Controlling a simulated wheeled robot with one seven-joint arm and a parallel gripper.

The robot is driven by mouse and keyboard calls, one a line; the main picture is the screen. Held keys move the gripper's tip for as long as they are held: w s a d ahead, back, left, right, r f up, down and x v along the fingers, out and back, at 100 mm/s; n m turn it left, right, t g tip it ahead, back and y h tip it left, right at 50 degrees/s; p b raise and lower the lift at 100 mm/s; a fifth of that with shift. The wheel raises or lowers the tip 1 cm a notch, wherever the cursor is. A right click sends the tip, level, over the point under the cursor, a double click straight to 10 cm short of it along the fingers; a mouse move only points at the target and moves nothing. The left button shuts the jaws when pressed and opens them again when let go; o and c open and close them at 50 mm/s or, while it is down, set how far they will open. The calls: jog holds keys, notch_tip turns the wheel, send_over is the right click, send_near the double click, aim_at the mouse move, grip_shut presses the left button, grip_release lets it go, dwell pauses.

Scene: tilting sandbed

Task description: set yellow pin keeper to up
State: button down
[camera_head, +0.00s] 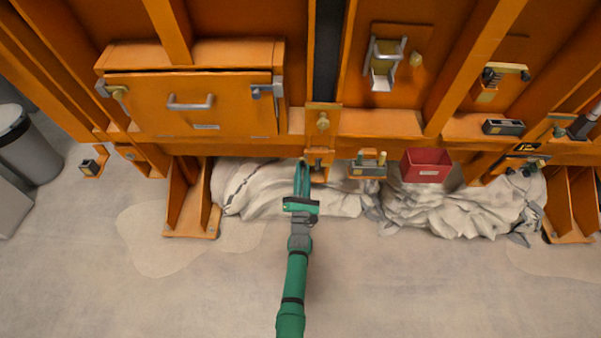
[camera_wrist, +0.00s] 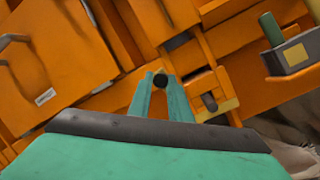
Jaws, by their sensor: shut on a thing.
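My gripper (camera_head: 303,166) reaches up to the bottom of the orange post below the frame's middle. In the wrist view its two green fingers (camera_wrist: 161,88) are shut on a small dark round end (camera_wrist: 160,81), which shows between the fingertips. In the head view this bracket (camera_head: 320,167) sits low on the post, partly hidden beside my fingers. I cannot tell whether the dark end belongs to it, nor which way the keeper points.
An orange drawer-like door (camera_head: 190,103) is at left. A holder with green and yellow pegs (camera_head: 368,165) and a red bin (camera_head: 426,165) are right of my gripper. Crumpled pale sacking (camera_head: 280,188) lies beneath the frame. The floor in front is clear.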

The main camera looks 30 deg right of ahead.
jog(key=shift+s+d+f, duration=0.1)
jog(key=shift+d, duration=0.05)
jog(key=c, duration=1.7)
grip_release()
jog(key=shift+c, duration=0.2)
jog(key=shift+o, duration=0.4)
jog(key=v, duration=1)
jog(key=shift+s+a, duration=0.3)
jog(key=shift+f, duration=0.15)
